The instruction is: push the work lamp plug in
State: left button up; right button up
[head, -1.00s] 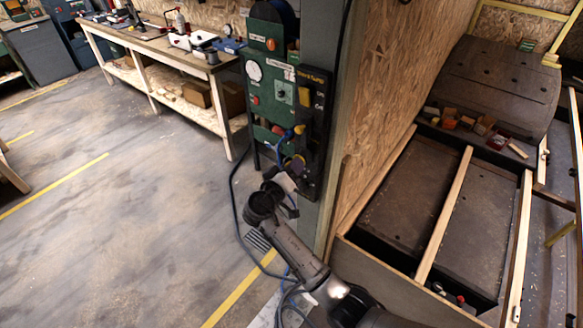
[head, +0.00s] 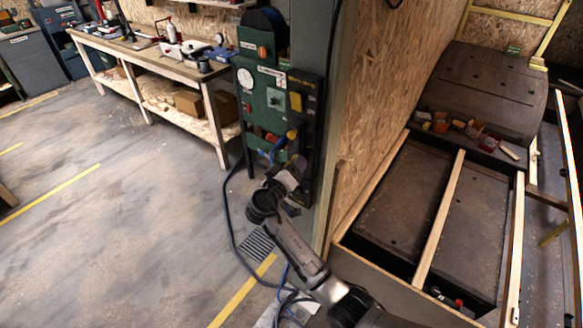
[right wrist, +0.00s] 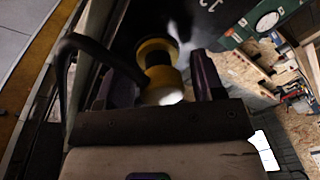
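In the head view my right gripper (head: 293,168) is at the lower part of the black panel (head: 309,110) on the post and hides the plug. My left gripper is not in view.
A green control board (head: 262,95) with a gauge and knobs stands left of the black panel. A chipboard wall (head: 390,90) rises to the right. A workbench (head: 160,60) stands at the back left. The floor at left is clear.

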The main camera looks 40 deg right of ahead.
jog(key=shift+a, duration=0.15)
jog(key=shift+s+a, duration=0.15)
jog(key=shift+a, duration=0.35)
jog(key=v, duration=1.2)
jog(key=shift+s+a+b, duration=0.15)
jog(key=shift+a+b, duration=0.15)
